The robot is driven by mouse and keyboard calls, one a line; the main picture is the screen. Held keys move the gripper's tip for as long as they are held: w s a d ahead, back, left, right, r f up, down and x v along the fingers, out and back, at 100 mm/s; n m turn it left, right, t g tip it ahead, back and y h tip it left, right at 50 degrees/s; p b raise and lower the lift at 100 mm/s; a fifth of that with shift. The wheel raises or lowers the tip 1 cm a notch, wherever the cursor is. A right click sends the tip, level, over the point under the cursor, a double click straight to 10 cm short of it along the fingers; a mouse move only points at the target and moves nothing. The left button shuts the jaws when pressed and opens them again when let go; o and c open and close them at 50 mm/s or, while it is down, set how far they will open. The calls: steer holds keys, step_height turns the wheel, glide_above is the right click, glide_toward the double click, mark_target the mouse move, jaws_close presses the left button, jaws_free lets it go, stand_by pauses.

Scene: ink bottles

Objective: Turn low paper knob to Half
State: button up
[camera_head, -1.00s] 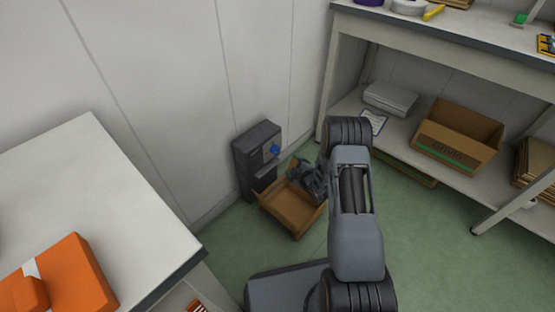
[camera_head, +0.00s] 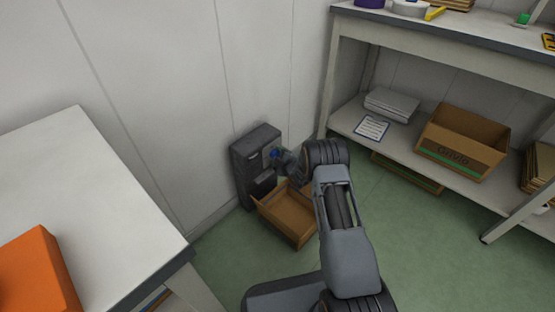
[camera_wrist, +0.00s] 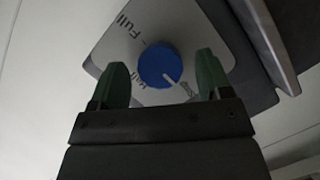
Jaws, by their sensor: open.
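The blue knob (camera_wrist: 158,65) sits on a light grey plate (camera_wrist: 180,25) and lies between the two green fingertips of my gripper (camera_wrist: 161,78) in the wrist view. The gripper is open, with a gap on each side of the knob. The knob's white pointer line aims to the lower right, at a third, partly hidden marking. "Full" is printed at the upper left and "Half" at the lower left. In the head view the knob (camera_head: 275,153) is on the front of a dark grey box unit (camera_head: 252,145), with my gripper (camera_head: 285,158) just in front.
An open brown carton (camera_head: 290,215) stands on the green floor below the unit. A shelf table (camera_head: 445,50) with a cardboard box (camera_head: 465,140) and papers (camera_head: 371,128) is at the right. A white table (camera_head: 90,200) with an orange object (camera_head: 38,275) is at the left.

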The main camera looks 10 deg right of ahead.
steer(key=shift+w+a, duration=0.1)
steer(key=shift+w, duration=0.1)
steer(key=shift+c, duration=0.2)
steer(key=c, duration=0.9)
